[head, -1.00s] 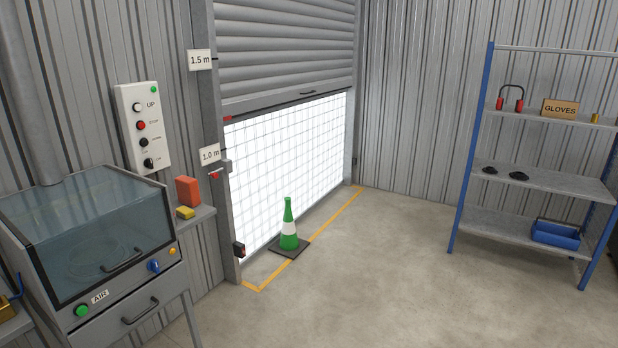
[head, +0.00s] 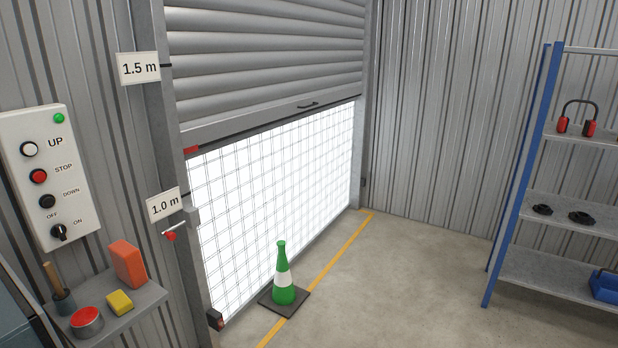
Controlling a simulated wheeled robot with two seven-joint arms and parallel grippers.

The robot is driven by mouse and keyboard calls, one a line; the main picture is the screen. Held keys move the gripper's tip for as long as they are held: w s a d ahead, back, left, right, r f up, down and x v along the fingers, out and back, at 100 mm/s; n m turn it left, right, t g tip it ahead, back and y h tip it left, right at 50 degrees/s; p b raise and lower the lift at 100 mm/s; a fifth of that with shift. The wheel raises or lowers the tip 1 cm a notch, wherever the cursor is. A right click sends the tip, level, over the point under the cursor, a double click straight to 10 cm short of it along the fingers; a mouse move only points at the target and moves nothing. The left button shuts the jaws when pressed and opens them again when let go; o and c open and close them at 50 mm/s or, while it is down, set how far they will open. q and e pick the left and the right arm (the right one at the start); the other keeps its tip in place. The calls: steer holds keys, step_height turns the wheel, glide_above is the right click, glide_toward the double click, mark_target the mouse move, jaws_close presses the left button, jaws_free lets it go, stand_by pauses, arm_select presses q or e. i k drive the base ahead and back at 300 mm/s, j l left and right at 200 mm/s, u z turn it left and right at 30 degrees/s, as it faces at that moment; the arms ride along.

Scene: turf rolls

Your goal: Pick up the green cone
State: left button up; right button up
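The green cone (head: 284,291) has a white band and a dark square base. It stands upright on the floor at the lower middle of the head view, in front of the partly raised roller door (head: 265,65). Its base lies over the yellow floor line (head: 327,268). Neither of my grippers is in view.
A small wall shelf (head: 147,298) at the lower left holds an orange block (head: 128,263), a yellow sponge (head: 120,302) and a red-topped tin (head: 87,321). A control box (head: 48,178) hangs above it. A blue-framed rack (head: 560,255) stands at right. The floor between (head: 405,290) is clear.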

mark_target(284, 297)
steer(key=i, duration=1.95)
